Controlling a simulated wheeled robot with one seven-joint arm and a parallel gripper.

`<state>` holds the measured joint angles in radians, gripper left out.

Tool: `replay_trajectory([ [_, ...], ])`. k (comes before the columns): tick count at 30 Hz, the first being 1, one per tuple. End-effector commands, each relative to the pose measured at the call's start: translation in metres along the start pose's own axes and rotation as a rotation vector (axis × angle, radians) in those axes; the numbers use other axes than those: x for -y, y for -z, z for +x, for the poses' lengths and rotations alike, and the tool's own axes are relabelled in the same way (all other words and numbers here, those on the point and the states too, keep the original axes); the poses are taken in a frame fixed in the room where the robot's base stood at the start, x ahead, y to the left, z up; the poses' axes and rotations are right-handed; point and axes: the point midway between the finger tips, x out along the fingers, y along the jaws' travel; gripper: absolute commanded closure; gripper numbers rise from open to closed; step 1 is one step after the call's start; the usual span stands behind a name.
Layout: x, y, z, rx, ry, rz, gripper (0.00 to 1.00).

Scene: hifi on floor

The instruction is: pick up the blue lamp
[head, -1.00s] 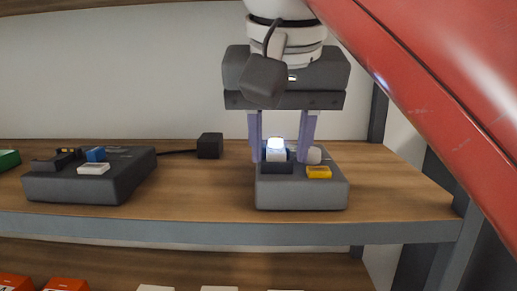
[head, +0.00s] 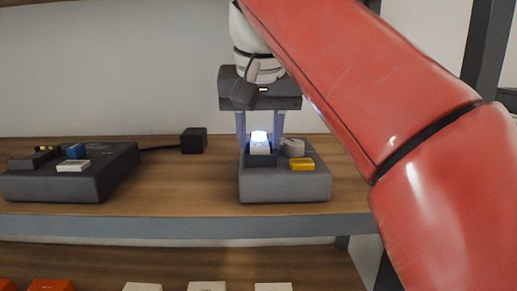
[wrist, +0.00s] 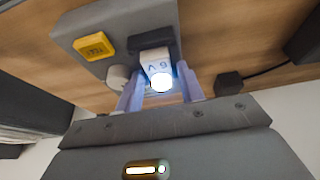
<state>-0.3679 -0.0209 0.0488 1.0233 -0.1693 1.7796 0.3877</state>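A small lamp (head: 259,137) with a glowing bluish-white top stands upright on a white block in a dark socket of the grey box (head: 285,188) on the right of the shelf. In the wrist view the lit lamp (wrist: 161,82) and its block, marked with dark characters, sit between my fingers. My gripper (head: 260,135) is open, with a finger on each side of the lamp and visible gaps. The fingertips are partly hidden by the box parts in the head view. In the wrist view my gripper (wrist: 160,92) holds nothing.
The box also carries a yellow block (head: 302,164) and a round grey knob (head: 293,147), close to my right finger in the head view. Left stands a dark box (head: 70,180) with a blue block (head: 76,151) and white block. A black cube (head: 194,140) has a cable.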

Motion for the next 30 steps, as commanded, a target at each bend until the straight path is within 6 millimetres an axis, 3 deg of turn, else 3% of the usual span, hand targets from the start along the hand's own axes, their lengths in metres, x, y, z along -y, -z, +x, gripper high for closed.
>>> replay_trajectory([
  [4, 0.0001, 0.0001, -0.0011, -0.001, 0.0, 0.0, 0.62],
  [13, 0.0001, 0.0001, -0.0013, -0.001, 0.0, 0.0, 0.99],
  [30, -0.0008, 0.006, -0.0074, 0.0, -0.001, -0.001, 0.99],
])
